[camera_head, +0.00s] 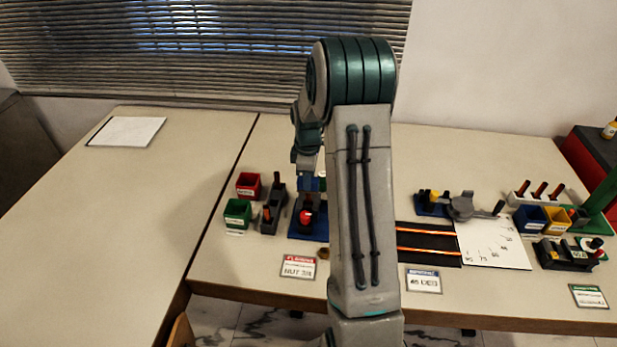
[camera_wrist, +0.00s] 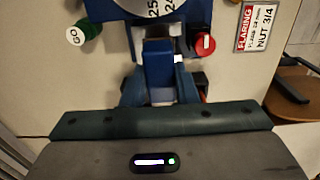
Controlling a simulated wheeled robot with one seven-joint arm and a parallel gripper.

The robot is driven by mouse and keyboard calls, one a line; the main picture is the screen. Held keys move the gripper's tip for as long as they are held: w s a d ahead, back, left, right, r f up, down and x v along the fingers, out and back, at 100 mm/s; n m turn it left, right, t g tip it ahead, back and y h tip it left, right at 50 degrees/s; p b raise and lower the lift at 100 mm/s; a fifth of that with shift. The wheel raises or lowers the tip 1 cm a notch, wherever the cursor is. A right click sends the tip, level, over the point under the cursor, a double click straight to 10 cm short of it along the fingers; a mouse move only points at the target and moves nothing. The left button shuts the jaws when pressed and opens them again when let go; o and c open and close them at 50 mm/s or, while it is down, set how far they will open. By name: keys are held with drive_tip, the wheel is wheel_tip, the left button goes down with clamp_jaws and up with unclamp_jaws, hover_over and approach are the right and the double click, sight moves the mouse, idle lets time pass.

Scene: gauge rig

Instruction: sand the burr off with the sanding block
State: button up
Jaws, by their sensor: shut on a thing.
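My gripper (camera_wrist: 159,75) reaches down over the blue gauge fixture (camera_head: 305,235), left of centre on the table. It is shut on a blue block (camera_wrist: 158,65), which seems to be the sanding block. The gripper also shows in the head view (camera_head: 307,184), partly hidden by my arm. In the wrist view a pale dial with numbers (camera_wrist: 155,7) lies just beyond the block. A red knob (camera_wrist: 203,42) is right of it. I cannot make out the burr, or whether the block touches anything.
A green GO piece (camera_wrist: 75,35) stands left of the block. A red bin (camera_head: 249,186) and a green bin (camera_head: 237,213) stand left of the fixture. A flaring nut card (camera_head: 298,267) lies in front. A dark mat with orange strips (camera_head: 428,244) lies right. The left table (camera_head: 150,210) is mostly clear.

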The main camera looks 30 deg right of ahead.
drive_tip(key=shift+f+b, duration=0.4)
drive_tip(key=shift+f, duration=0.2)
drive_tip(key=shift+d, duration=0.1)
drive_tip(key=shift+s+d, duration=0.5)
drive_tip(key=shift+d, duration=0.1)
idle(0.4)
drive_tip(key=shift+w+a, duration=0.45)
drive_tip(key=shift+a, duration=0.25)
drive_tip(key=shift+w+a, duration=0.45)
drive_tip(key=shift+a, duration=0.25)
drive_tip(key=shift+s+d, duration=0.1)
drive_tip(key=shift+s+d+f, duration=0.1)
drive_tip(key=shift+s+d, duration=0.35)
drive_tip(key=shift+d, duration=0.2)
drive_tip(key=shift+s+d, duration=0.45)
drive_tip(key=shift+d, duration=0.2)
drive_tip(key=shift+a, duration=0.1)
